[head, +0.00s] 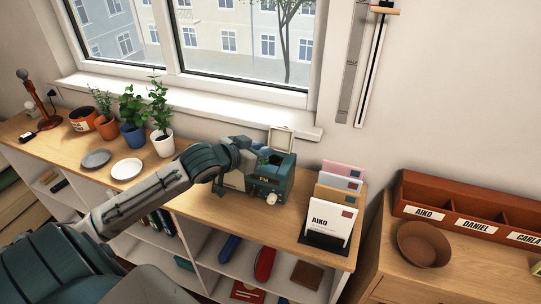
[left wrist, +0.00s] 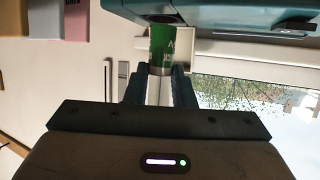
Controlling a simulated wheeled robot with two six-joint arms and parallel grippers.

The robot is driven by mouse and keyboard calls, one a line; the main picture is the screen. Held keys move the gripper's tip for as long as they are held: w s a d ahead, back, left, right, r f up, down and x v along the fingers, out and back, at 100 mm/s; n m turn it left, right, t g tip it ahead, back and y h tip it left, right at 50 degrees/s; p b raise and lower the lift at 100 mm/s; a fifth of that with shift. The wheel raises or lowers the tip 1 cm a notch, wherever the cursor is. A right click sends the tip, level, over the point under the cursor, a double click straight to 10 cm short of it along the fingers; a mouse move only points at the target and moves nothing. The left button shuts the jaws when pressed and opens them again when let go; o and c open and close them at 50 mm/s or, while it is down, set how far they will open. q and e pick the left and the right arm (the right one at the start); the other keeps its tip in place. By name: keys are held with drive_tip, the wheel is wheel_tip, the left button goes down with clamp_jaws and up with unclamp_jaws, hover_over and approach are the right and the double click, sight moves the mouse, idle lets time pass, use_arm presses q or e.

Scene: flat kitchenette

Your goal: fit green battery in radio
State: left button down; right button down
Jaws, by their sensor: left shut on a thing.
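The teal radio (head: 268,184), marked FM, stands on the wooden shelf top with its pale lid (head: 282,139) raised at the back. My left gripper (head: 262,156) is over the radio's open top and hides part of it. In the left wrist view my left gripper (left wrist: 160,78) is shut on the green battery (left wrist: 162,45), holding it by its near end. The battery's far end reaches the edge of the radio's teal body (left wrist: 215,22); I cannot tell how far it is inside. My right gripper is not in view.
A letter rack (head: 325,238) with several envelopes stands right of the radio. A white pot plant (head: 163,143), a white plate (head: 127,168) and a grey plate (head: 96,158) are to the left. A brown bowl (head: 424,245) and a red-brown sorter (head: 470,215) sit on the right cabinet.

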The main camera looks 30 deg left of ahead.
sight(269, 164)
use_arm(q)
drive_tip(key=w, duration=0.3)
drive_tip(key=shift+w+d+p, duration=0.1)
drive_tip(key=shift+d+p, duration=0.15)
drive_tip(key=shift+p, duration=0.1)
drive_tip(key=shift+w+f, duration=0.2)
drive_tip(key=shift+w, duration=0.2)
wheel_tip(269, 164, down, 3)
drive_tip(key=shift+s+r+p, duration=0.1)
drive_tip(key=shift+r+p, duration=0.05)
drive_tip(key=shift+p, duration=0.55)
drive_tip(key=shift+f, duration=0.35)
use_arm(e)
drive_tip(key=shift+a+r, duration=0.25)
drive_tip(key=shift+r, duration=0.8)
use_arm(q)
drive_tip(key=shift+f, duration=0.1)
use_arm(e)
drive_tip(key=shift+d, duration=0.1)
use_arm(q)
drive_tip(key=shift+f, duration=0.25)
drive_tip(key=c, duration=1.2)
unclamp_jaws()
drive_tip(key=shift+c, duration=0.2)
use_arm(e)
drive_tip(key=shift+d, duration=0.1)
